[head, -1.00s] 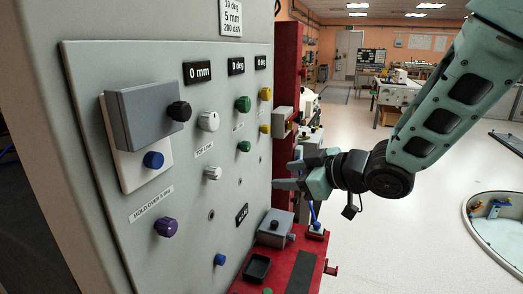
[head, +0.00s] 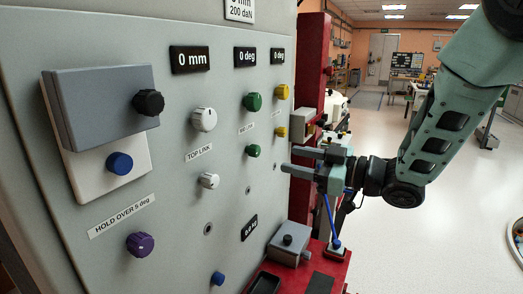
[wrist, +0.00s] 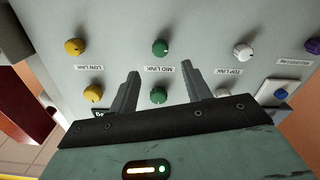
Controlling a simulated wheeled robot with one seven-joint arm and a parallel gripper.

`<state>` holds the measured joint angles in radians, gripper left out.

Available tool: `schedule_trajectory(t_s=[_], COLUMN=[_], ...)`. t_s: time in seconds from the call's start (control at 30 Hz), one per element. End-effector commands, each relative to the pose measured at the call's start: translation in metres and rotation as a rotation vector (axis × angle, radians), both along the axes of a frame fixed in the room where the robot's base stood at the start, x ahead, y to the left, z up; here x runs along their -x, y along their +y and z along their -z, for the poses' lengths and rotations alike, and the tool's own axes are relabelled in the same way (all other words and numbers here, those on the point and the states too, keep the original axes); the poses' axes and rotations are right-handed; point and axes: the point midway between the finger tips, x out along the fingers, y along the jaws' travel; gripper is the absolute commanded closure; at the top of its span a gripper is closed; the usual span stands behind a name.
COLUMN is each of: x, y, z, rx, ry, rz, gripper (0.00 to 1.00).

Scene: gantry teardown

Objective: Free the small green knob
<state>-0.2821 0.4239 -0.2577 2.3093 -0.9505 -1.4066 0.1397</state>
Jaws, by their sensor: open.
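The small green knob (head: 253,150) sits on the grey panel, below the larger green knob (head: 253,102) in the head view. The wrist view is turned upside down, so the small green knob (wrist: 160,47) shows there above the MID LINK label and the larger one (wrist: 158,95) below it. My gripper (head: 292,160) is open and empty, to the right of the small knob and apart from it. In the wrist view its fingertips (wrist: 160,68) lie left and right of the green column, with the larger knob showing between the fingers.
Yellow knobs (head: 282,91) stand right of the green ones, white knobs (head: 204,119) left. A grey box (head: 105,105) with a black knob projects from the panel at left. A red post (head: 312,80) and red bench (head: 320,270) border the panel's right side. Open floor lies farther right.

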Motion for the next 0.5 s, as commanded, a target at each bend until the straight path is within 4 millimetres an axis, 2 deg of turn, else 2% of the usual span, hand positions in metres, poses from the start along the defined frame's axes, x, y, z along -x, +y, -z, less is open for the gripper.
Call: schedule_trajectory(t_s=[0.03, 0.2, 0.5], x=[-0.005, -0.025, -0.048], y=[0.011, 0.040, 0.073], z=[-0.001, -0.001, 0.000], rx=[0.000, 0.001, 0.001], ry=[0.000, 0.000, 0.001], rz=[-0.006, -0.004, 0.000], gripper=[0.52, 0.52, 0.52])
